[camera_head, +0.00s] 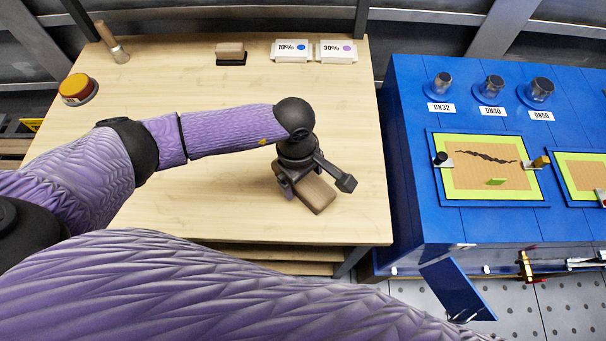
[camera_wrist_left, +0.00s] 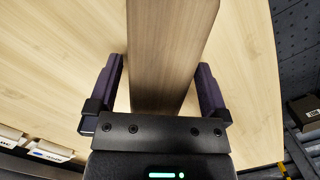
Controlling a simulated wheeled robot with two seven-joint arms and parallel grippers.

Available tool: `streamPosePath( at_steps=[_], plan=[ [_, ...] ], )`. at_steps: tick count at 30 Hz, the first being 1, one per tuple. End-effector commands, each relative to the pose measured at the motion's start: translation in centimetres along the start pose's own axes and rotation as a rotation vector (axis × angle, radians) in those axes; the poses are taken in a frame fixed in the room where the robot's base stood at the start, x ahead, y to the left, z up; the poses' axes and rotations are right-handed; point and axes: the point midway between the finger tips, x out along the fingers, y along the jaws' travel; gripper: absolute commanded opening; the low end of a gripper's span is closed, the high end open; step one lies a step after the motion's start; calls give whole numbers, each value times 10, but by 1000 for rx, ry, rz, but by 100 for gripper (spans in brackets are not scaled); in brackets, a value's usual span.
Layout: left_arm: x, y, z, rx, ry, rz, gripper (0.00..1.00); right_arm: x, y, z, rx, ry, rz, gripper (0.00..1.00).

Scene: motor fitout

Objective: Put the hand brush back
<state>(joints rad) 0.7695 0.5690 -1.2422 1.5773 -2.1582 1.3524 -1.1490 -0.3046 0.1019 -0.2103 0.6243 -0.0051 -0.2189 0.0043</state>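A brown wooden block-shaped piece, which looks like the hand brush (camera_head: 318,196), lies on the light wooden table (camera_head: 230,205) near its front right. I see no bristles on it. My left gripper (camera_head: 314,184) is over it, fingers spread. In the left wrist view the wooden piece (camera_wrist_left: 170,45) runs between the two fingers of my left gripper (camera_wrist_left: 160,75), with narrow gaps beside it. My right gripper is out of view.
At the table's back stand a wooden block on a black base (camera_head: 230,50), label cards for 10% (camera_head: 291,50) and 30% (camera_head: 337,51), and a wooden-handled tool (camera_head: 113,44). A yellow-orange button (camera_head: 76,88) is at left. A blue bench (camera_head: 415,190) stands right, across a gap.

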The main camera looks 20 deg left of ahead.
Motion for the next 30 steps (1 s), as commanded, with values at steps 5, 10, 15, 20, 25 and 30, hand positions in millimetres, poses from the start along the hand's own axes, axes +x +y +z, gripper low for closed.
streamPosePath(
  at_steps=[5, 10, 15, 20, 25, 30],
  plan=[
    [-19, 1, 0, 2, 0, 3, 100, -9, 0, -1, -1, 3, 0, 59],
    [-70, 1, 0, 2, 3, 6, 100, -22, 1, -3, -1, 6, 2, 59],
    [-108, 1, 0, 2, 2, 4, 100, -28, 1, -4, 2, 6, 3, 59],
    [-123, 0, 0, 0, 1, 1, 100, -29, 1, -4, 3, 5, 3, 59],
    [-123, 0, 0, 0, 0, 0, 100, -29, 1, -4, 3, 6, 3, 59],
    [-123, 0, 0, 0, 0, 0, 100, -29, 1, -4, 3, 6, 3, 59]
  ],
)
